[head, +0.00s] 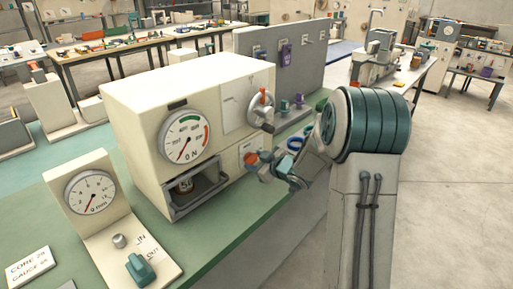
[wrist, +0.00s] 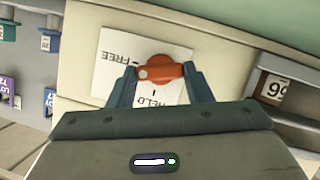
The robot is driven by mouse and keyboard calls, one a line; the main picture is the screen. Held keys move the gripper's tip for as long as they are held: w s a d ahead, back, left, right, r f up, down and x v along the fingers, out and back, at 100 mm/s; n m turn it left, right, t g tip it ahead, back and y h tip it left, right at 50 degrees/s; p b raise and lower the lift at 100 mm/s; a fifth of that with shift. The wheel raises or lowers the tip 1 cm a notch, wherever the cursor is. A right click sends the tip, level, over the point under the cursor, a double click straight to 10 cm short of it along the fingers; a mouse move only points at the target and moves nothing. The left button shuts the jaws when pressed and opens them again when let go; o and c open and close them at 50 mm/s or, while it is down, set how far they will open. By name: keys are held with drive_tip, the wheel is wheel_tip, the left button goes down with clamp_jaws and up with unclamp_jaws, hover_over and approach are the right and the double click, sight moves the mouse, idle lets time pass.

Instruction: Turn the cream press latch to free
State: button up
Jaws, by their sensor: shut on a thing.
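The cream press (head: 120,110) stands on the green bench. Its latch is an orange-red handle (wrist: 160,73) on a white plate (wrist: 112,44) lettered FREE and HELD, upside down in the wrist view. The handle lies nearly level there, with a pale dot at its left end, below and right of the word FREE. HELD is lower, under the handle. My gripper (wrist: 160,82) is shut on the handle, one blue-grey finger at each end. In the head view my gripper (head: 268,166) is at the press's lower right, where the orange latch (head: 251,158) shows partly.
A round dial with a red handle (head: 263,97) sits above the latch on the press. A smaller gauge stand (head: 90,190) with a teal knob (head: 139,268) is at front left. A grey panel (head: 300,60) with hanging purple things stands behind.

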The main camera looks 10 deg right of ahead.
drive_tip(key=m+p, duration=0.1)
drive_tip(key=p, duration=0.1)
drive_tip(key=y+p, duration=0.1)
drive_tip(key=p, duration=0.1)
drive_tip(key=shift+d+r+m+g+p, duration=0.1)
drive_tip(key=shift+r+m+g+p, duration=0.2)
drive_tip(key=shift+m+g, duration=0.1)
drive_tip(key=shift+w+f+m+g+p, duration=0.15)
drive_tip(key=shift+m+g+p, duration=0.2)
drive_tip(key=shift+p, duration=0.7)
drive_tip(key=shift+f+y, duration=0.1)
drive_tip(key=shift+y, duration=0.2)
drive_tip(key=o, duration=1)
drive_tip(key=v, duration=1.4)
drive_tip(key=shift+f+b, duration=0.1)
drive_tip(key=shift+b, duration=0.3)
